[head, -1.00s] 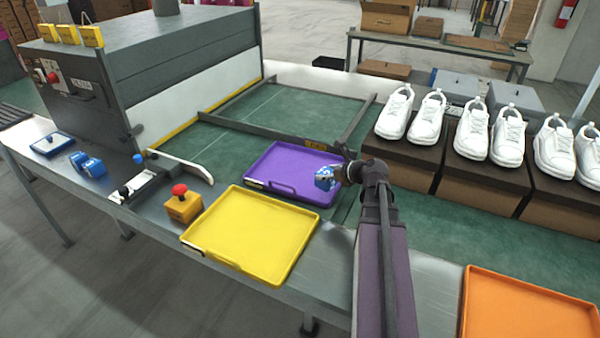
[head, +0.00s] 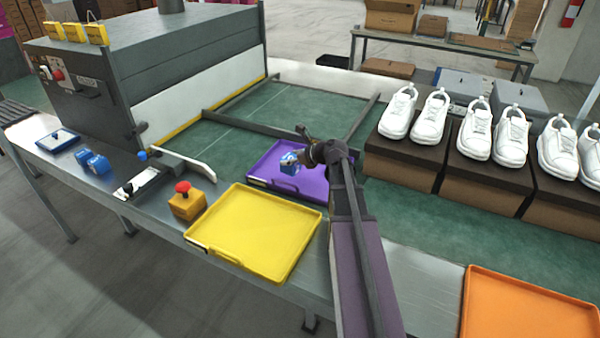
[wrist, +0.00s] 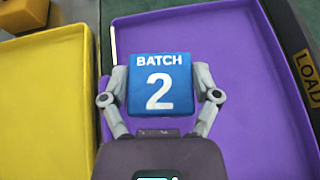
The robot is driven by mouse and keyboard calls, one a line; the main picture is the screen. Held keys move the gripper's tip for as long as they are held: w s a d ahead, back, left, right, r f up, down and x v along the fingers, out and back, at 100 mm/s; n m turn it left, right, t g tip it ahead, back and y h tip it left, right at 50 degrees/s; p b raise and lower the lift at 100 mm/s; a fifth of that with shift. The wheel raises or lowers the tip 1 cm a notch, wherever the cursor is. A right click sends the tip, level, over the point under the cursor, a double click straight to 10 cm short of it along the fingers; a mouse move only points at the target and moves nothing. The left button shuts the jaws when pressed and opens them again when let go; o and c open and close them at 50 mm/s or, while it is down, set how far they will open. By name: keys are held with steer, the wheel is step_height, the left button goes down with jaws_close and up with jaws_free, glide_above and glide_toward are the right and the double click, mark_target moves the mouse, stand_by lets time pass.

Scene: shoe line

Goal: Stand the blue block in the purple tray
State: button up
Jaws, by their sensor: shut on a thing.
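The purple tray (head: 270,168) lies on the green belt behind the yellow tray, and it also shows in the wrist view (wrist: 237,60). My gripper (head: 296,160) is over the purple tray. In the wrist view its two fingers (wrist: 161,95) are shut on the left and right sides of a blue block (wrist: 161,62). The block's face reads "BATCH 2". The block (head: 288,162) is seen against the tray in the head view; I cannot tell whether it touches the tray floor.
The yellow tray (head: 255,235) is in front, beside a red-topped button box (head: 187,203). Two more blue blocks (head: 93,161) stand at the left. White shoes (head: 430,115) on dark boxes stand right. An orange tray (head: 530,305) is at the front right.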

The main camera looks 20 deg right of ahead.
steer(key=w+a+n+g+y, duration=0.1)
steer(key=w+a, duration=0.6)
steer(key=a, duration=0.2)
steer(key=shift+w+a+r+n+y, duration=0.2)
steer(key=shift+w+a+n+y, duration=0.1)
steer(key=shift+w+a, duration=0.1)
steer(key=shift+d, duration=0.1)
steer(key=s+d, duration=0.1)
steer(key=d, duration=0.4)
steer(key=s+d+f, duration=0.1)
steer(key=d, duration=0.4)
steer(key=s+d+b, duration=0.1)
steer(key=s+d, duration=0.1)
steer(key=d, duration=0.3)
steer(key=shift+s+d+f, duration=0.1)
steer(key=shift+d+f, duration=0.15)
steer(key=shift+f+b, duration=1.75)
steer(key=shift+b, duration=0.1)
